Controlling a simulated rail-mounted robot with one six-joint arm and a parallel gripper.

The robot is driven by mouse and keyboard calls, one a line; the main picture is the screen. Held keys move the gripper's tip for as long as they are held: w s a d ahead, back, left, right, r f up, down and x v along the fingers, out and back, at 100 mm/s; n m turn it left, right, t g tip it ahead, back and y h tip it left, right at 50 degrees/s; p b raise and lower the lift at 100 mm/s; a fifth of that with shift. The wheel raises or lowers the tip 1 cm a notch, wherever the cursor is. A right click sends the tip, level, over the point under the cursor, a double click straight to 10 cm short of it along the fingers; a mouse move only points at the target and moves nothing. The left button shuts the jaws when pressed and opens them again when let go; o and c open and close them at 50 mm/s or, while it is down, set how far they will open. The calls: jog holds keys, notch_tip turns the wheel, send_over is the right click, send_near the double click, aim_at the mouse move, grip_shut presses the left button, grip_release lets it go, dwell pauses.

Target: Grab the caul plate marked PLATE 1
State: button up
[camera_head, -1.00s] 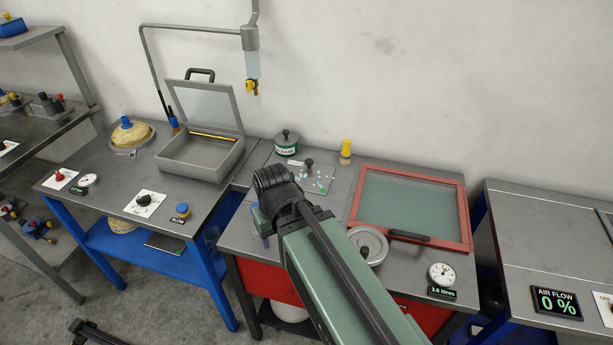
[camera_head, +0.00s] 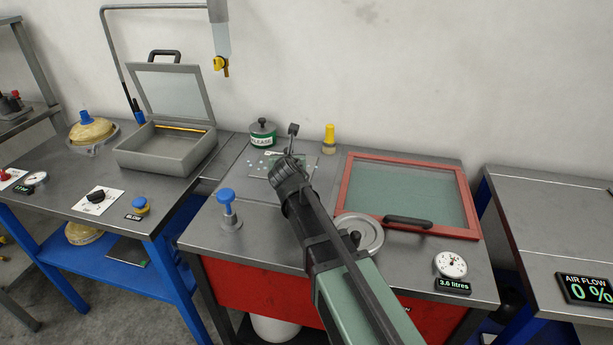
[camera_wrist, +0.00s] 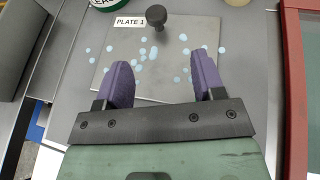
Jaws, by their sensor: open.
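The caul plate (camera_wrist: 185,35) is a flat grey square with a white PLATE 1 label, a black knob (camera_wrist: 156,15) and pale blue spots on and around it. It lies on the bench behind my arm in the head view (camera_head: 262,161), where my arm hides part of it. My gripper (camera_wrist: 162,60) is open and empty. In the wrist view its two purple fingers show over the near part of the plate, with the knob beyond the fingertips and roughly between their lines. The fingers' height over the plate is hard to tell.
A green-and-white release can (camera_head: 262,135) stands beside the plate at the back. A red-framed glass lid (camera_head: 410,193) lies to the right, and a blue-knobbed valve (camera_head: 229,210) stands at the front left. An open grey box (camera_head: 165,148) sits on the left bench.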

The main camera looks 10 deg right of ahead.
jog(key=b+x, duration=0.1)
jog(key=x, duration=0.1)
jog(key=b+x, duration=0.1)
jog(key=x, duration=0.2)
jog(key=shift+w+a+f, duration=0.2)
jog(key=shift+w, duration=0.05)
jog(key=b+x, duration=0.2)
jog(key=x, duration=0.3)
jog(key=shift+w+d, duration=0.1)
jog(key=shift+w, duration=0.05)
jog(key=shift+r, duration=0.1)
jog(key=shift+c, duration=0.2)
grip_shut()
